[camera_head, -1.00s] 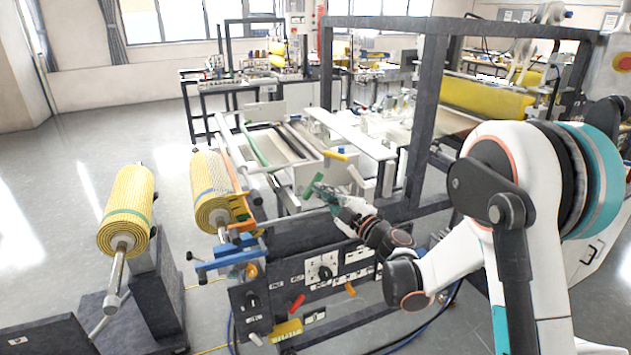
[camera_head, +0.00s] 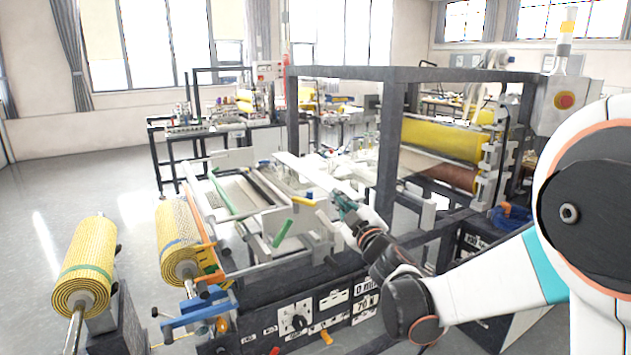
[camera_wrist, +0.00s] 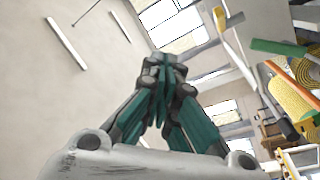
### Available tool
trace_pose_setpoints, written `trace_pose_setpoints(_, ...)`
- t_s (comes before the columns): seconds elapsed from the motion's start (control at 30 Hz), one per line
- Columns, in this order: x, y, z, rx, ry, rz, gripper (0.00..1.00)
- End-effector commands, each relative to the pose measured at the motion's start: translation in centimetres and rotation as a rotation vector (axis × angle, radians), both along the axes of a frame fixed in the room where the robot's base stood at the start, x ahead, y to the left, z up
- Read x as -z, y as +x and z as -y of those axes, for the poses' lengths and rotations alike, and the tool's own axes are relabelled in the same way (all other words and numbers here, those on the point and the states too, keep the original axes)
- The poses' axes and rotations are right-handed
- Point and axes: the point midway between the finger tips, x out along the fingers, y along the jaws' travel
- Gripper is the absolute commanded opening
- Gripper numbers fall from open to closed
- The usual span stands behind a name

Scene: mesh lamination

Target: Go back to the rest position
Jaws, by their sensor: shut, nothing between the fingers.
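My gripper (camera_head: 343,202) is over the front of the laminating machine (camera_head: 330,270) in the head view, near the end of a long white board. In the wrist view its dark green fingers (camera_wrist: 165,68) come together at the tips with nothing between them. The wrist view looks up and tilted, toward the wall and windows. My white arm reaches in from the right side of the head view.
Two yellow mesh rolls, a left one (camera_head: 84,268) and a right one (camera_head: 180,238), stand on shafts at the left. A green handle (camera_head: 282,232) is left of my gripper. A dark frame (camera_head: 384,150) rises behind it. The floor at far left is clear.

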Motion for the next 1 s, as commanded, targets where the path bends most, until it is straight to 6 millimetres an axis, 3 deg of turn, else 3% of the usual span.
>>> trace_pose_setpoints(0.2,-2.7,-3.5,6.6,0.204,0.125,-0.149,0.00)
trace_pose_setpoints(0.43,-2.3,-9.3,12.0,0.380,0.249,-0.343,0.00)
trace_pose_setpoints(0.7,1.3,-18.7,15.7,0.534,0.383,-0.615,0.00)
trace_pose_setpoints(1.0,7.5,-30.8,15.8,0.619,0.508,-0.954,0.00)
